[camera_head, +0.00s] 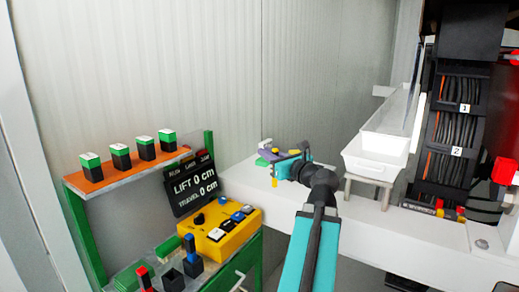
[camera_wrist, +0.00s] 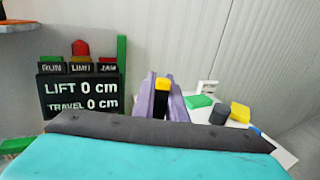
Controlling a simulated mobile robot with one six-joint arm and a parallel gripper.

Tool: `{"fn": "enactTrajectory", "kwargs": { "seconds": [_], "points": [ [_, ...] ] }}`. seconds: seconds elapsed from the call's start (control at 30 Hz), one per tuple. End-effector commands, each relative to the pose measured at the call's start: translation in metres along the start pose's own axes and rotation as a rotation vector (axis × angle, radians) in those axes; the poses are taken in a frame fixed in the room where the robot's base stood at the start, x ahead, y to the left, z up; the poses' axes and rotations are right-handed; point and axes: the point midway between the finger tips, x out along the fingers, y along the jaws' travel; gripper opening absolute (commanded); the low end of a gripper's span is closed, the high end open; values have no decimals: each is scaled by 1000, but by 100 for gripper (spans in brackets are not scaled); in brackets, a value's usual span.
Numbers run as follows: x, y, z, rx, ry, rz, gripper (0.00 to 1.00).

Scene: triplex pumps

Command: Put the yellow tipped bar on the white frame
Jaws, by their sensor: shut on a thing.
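My gripper (camera_wrist: 163,90) shows in the wrist view as two purple finger-like pieces, with the bar between them. The yellow-tipped bar (camera_wrist: 162,84) has a yellow end and a dark part below it; its lower part is hidden behind the dark edge of my wrist. In the head view my gripper (camera_head: 279,167) is over the white bench top, and the bar cannot be made out clearly. A small upright white frame (camera_wrist: 207,86) stands behind and to the right of the bar in the wrist view, apart from it.
By the white frame are a green block (camera_wrist: 199,102), a black cylinder (camera_wrist: 218,115) and a yellow block (camera_wrist: 240,112). A yellow control box (camera_head: 222,233) and black lift display (camera_head: 193,185) stand left. A white tray (camera_head: 376,157) stands right of my arm.

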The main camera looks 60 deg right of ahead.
Motion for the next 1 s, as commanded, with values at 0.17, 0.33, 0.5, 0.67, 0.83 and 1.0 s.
{"fn": "enactTrajectory", "kwargs": {
  "seconds": [0.17,0.33,0.5,0.67,0.83,1.0],
  "points": [
    [4,-2,4,2,0,1,0],
    [7,-3,4,2,-1,2,0],
    [10,-5,3,2,0,0,0],
    [12,-6,2,3,0,-1,0],
    [14,-7,2,2,1,-2,0],
    [16,-8,1,3,2,-4,0]
  ]
}}
